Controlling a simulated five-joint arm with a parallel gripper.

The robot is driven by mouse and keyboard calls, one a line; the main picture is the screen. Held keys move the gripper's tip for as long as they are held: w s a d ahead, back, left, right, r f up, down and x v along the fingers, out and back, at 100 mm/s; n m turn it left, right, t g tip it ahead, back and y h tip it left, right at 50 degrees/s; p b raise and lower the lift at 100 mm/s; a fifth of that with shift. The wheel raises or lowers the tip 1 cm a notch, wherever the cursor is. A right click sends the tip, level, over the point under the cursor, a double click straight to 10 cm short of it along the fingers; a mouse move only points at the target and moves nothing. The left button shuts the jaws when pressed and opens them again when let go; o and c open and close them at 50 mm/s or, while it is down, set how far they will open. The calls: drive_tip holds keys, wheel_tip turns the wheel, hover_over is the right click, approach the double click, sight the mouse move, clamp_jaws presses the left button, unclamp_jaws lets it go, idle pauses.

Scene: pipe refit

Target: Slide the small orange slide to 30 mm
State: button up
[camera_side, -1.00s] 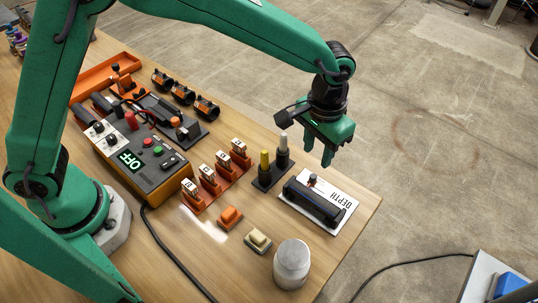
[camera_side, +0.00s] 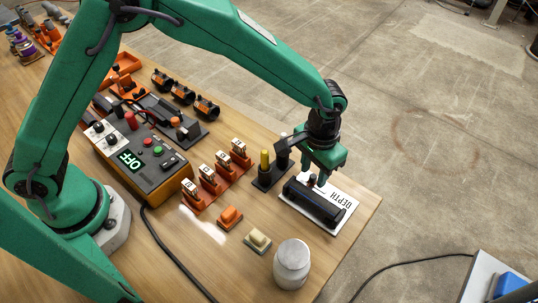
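The depth gauge is a black rail (camera_side: 314,202) on a white plate (camera_side: 344,206) lettered DEPTH, at the right end of the table. The small slide (camera_side: 311,181) is at the rail's far edge, with a dark knob and a bit of orange-red showing. My gripper (camera_side: 314,178) points down right at the slide, its fingers beside the knob and partly covering it. The finger gap is too small and hidden to tell whether they touch or grip it. The slide's reading on the scale is not legible.
A stand with a yellow-topped post (camera_side: 265,164) is just left of the gauge. Orange numbered holders (camera_side: 208,180), an orange block (camera_side: 229,217), a cream block (camera_side: 257,240) and a grey canister (camera_side: 292,265) stand nearby. The control box (camera_side: 145,160) reads OFF.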

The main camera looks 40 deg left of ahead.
sight(315, 177)
drive_tip(key=shift+f, duration=0.35)
clamp_jaws()
drive_tip(key=shift+d, duration=0.25)
unclamp_jaws()
drive_tip(key=shift+r, duration=0.1)
drive_tip(key=shift+r, duration=3.85)
